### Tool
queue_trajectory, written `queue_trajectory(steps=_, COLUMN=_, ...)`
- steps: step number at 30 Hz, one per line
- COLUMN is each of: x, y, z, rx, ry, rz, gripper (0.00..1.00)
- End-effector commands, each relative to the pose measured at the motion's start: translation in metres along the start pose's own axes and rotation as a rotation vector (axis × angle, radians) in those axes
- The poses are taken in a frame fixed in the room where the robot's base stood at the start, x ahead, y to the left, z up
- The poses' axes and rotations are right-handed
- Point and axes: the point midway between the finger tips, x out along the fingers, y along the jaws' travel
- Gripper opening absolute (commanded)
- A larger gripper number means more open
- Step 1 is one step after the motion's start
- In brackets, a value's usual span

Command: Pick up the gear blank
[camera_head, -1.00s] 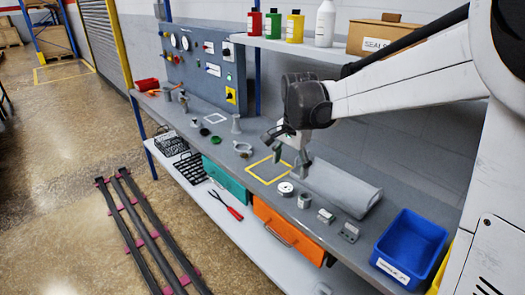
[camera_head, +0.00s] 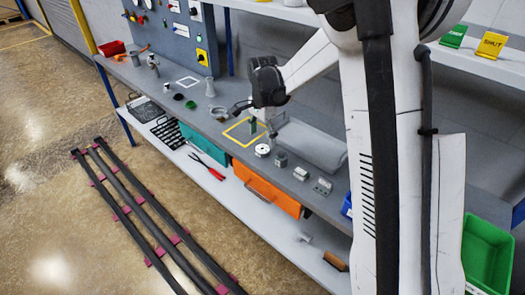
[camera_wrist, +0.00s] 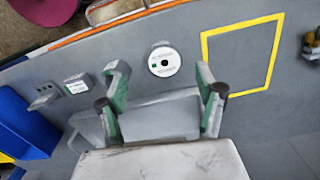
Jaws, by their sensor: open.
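The part that looks like the gear blank is a white round disc with a centre hole (camera_head: 262,150). In the wrist view the disc (camera_wrist: 165,62) shows between and beyond the fingertips, with print too small to read. My gripper (camera_head: 261,126) is open and empty above the bench, near the yellow square. In the wrist view its two green-padded fingers (camera_wrist: 160,85) are spread apart, with the disc clear of both.
Grey blocks (camera_head: 281,159) and (camera_head: 300,173) stand right of the disc. A grey rounded slab (camera_head: 312,145) lies behind them. The yellow outlined square (camera_head: 238,139) is empty. A blue bin (camera_wrist: 22,125) stands farther along the bench.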

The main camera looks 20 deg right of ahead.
Motion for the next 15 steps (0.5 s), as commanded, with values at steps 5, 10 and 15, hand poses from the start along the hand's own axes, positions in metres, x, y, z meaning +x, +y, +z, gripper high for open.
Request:
queue_trajectory(steps=5, x=0.010, y=0.000, z=0.000, rx=0.000, ry=0.000, rz=0.000, gripper=0.68)
queue_trajectory(steps=10, x=0.024, y=-0.004, z=-0.003, rx=0.000, ry=0.000, rz=0.000, gripper=0.68)
queue_trajectory(steps=15, x=0.046, y=-0.007, z=-0.006, rx=0.000, ry=0.000, rz=0.000, gripper=0.68)
